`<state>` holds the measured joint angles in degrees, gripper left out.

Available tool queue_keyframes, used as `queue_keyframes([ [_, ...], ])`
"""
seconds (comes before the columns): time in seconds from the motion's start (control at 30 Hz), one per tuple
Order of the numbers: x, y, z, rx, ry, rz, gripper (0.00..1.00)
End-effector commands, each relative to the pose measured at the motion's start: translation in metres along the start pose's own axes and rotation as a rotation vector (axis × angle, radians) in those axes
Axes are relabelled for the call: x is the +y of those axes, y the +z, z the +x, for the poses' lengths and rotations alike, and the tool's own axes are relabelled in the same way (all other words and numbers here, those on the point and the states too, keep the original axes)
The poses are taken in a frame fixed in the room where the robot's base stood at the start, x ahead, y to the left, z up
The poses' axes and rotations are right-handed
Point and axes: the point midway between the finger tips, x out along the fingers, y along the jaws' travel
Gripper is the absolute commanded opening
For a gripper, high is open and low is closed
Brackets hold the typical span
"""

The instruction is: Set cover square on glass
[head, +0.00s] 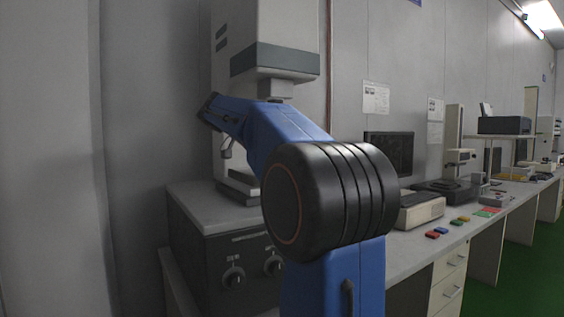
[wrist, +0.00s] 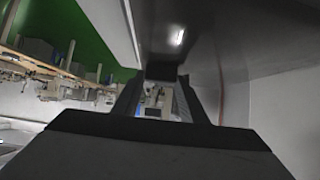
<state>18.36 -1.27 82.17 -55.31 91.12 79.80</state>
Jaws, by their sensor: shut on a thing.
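My gripper (wrist: 160,76) shows in the wrist view as two dark fingers reaching up to the centre. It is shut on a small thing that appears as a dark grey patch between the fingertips. It is likely the cover square, but its outline is not clear. In the head view my blue arm bends left in front of a tall grey machine, and the fingertips cannot be made out there. I cannot pick out the glass in either view.
The grey machine (head: 275,62) has a dark base with knobs (head: 233,277) and stands close to the arm. A long bench runs right with a monitor (head: 390,152), instruments, a printer (head: 504,125) and small coloured blocks (head: 437,233). Green floor (head: 520,250) lies open at right.

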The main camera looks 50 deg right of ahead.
Motion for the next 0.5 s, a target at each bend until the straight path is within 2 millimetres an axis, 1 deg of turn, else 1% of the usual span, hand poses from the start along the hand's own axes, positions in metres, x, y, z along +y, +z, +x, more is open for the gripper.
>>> queue_keyframes([
  [0.13, 0.0, 0.0018, 0.0012, 0.0, 0.0, 0.0, 0.07],
  [0.17, -0.0001, 0.002, 0.0012, 0.0, 0.0, -0.001, 0.43],
  [0.2, -0.0001, 0.0018, 0.0012, 0.0, 0.0, 0.0, 0.53],
  [0.23, -0.0001, 0.0018, 0.0011, 0.0, 0.0, 0.0, 0.57],
  [0.5, -0.0002, 0.0016, 0.001, 0.0, 0.0, 0.0, 0.57],
])
